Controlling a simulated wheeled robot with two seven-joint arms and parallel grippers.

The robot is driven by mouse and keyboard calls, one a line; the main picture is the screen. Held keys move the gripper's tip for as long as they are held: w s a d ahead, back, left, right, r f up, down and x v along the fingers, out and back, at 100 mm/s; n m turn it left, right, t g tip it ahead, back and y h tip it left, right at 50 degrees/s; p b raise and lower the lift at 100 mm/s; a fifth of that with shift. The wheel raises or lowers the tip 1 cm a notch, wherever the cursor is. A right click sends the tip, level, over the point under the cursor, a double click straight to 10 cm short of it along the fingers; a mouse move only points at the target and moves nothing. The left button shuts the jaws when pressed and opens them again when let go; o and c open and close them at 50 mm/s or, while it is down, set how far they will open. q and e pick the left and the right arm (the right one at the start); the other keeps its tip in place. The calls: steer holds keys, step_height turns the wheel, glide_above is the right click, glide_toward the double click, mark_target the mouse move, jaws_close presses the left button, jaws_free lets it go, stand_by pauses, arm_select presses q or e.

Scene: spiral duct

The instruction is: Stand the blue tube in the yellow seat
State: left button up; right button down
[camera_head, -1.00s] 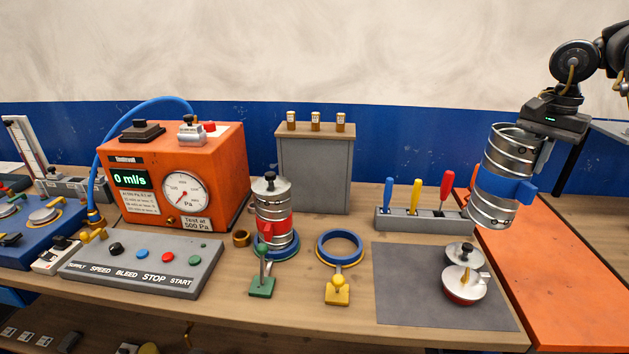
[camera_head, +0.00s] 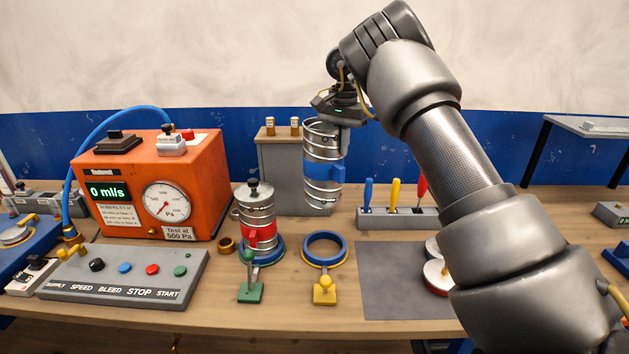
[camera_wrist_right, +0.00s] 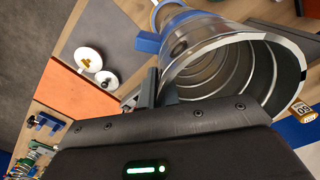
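The blue tube, a silver spiral duct with a blue band (camera_head: 322,172), hangs upright from my right gripper (camera_head: 341,125). In the right wrist view the tube (camera_wrist_right: 232,75) shows its open top, and my right gripper (camera_wrist_right: 165,92) is shut on its rim. The yellow seat (camera_head: 325,262), a ring with a blue inside and a yellow clamp in front, is empty on the bench. The tube is above and behind the seat, clear of the bench. My left gripper is not in view.
A red-banded tube (camera_head: 259,224) with a lid stands in the seat just left. The orange tester (camera_head: 150,185) is farther left. A tool rack (camera_head: 398,217) is on the right. A grey cabinet (camera_head: 281,175) stands behind the tube. A grey mat (camera_head: 400,285) carries two metal caps.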

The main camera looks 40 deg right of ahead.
mark_target(319, 203)
steer(key=a+f+m+p, duration=0.1)
steer(key=m+p, duration=0.1)
steer(key=w+a+f+m+p, duration=0.1)
steer(key=a+f+m+p, duration=0.1)
steer(key=m, duration=0.1)
steer(key=a+f+m+p, duration=0.1)
steer(key=f+m+p, duration=0.1)
steer(key=m, duration=0.1)
steer(key=shift+w+a+p, duration=0.2)
steer(key=shift+a+p, duration=0.15)
steer(key=shift+p, duration=0.05)
steer(key=f+m+p, duration=0.1)
steer(key=m+p, duration=0.1)
steer(key=a+f+m+p, duration=0.1)
steer(key=f+m, duration=0.1)
steer(key=m, duration=0.1)
steer(key=shift+s+f+p, duration=0.2)
steer(key=shift+f+p, duration=0.1)
steer(key=shift+p, duration=0.05)
steer(key=shift+s+f+m+p, duration=0.1)
steer(key=shift+f+m+p, duration=0.3)
steer(key=shift+m, duration=0.5)
steer(key=shift+a+f, duration=0.2)
steer(key=shift+d+m, duration=0.1)
steer(key=shift+m, duration=0.2)
